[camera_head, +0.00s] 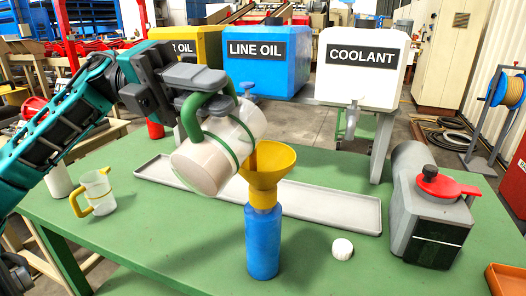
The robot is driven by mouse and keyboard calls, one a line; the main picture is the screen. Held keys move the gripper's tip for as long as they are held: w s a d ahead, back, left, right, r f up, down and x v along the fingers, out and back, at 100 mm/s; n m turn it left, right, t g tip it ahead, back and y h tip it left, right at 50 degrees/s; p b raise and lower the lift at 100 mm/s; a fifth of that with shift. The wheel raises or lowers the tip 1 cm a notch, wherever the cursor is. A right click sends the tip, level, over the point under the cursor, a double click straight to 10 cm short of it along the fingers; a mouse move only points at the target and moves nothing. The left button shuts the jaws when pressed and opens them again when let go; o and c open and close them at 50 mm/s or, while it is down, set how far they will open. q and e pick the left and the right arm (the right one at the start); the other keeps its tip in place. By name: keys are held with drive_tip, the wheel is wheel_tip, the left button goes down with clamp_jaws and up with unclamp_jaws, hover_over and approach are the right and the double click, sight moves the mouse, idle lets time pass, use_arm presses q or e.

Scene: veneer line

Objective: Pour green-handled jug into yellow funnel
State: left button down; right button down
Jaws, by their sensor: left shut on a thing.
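The green-handled jug (213,152) is a pale, see-through jug with a green handle and green bands. My left gripper (204,90) is shut on its green handle and holds it tilted in the air above the table. Its mouth end is close to the yellow funnel (266,172). An amber-brown streak shows between jug and funnel; I cannot tell whether it is flowing liquid. The funnel stands upright in the neck of a blue bottle (262,240) on the green table. My right gripper is not in view.
A long grey tray (330,212) lies behind the bottle. A yellow-handled jug (97,190) stands at left. A white cap (342,248) and a grey device with a red top (430,205) are at right. Line oil (262,75) and coolant (362,80) tanks stand behind.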

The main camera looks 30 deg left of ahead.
sight(223, 69)
use_arm(q)
drive_tip(key=shift+w+a+r+n+p, duration=0.1)
drive_tip(key=shift+w+r+n+p, duration=0.15)
drive_tip(key=shift+w+p, duration=0.4)
drive_tip(key=shift+w+d+r+n+p, duration=0.15)
drive_tip(key=shift+w+n+p, duration=0.25)
drive_tip(key=shift+p, duration=0.4)
drive_tip(key=shift+w+a+r+n+p, duration=0.15)
drive_tip(key=shift+w+r+n+p, duration=0.1)
drive_tip(key=shift+w+p, duration=0.4)
drive_tip(key=shift+w+r+n, duration=0.3)
drive_tip(key=shift+w+n, duration=0.3)
drive_tip(key=shift+w, duration=0.05)
drive_tip(key=shift+w+r+n, duration=0.3)
drive_tip(key=shift+w+n, duration=0.3)
idle(0.5)
drive_tip(key=shift+w, duration=0.1)
drive_tip(key=shift+w+r+n, duration=0.15)
drive_tip(key=shift+w+n, duration=0.35)
drive_tip(key=shift+s+f, duration=0.2)
drive_tip(key=shift+s, duration=0.15)
drive_tip(key=shift+s+f+m, duration=0.15)
drive_tip(key=shift+s+m, duration=0.55)
drive_tip(key=shift+m, duration=0.2)
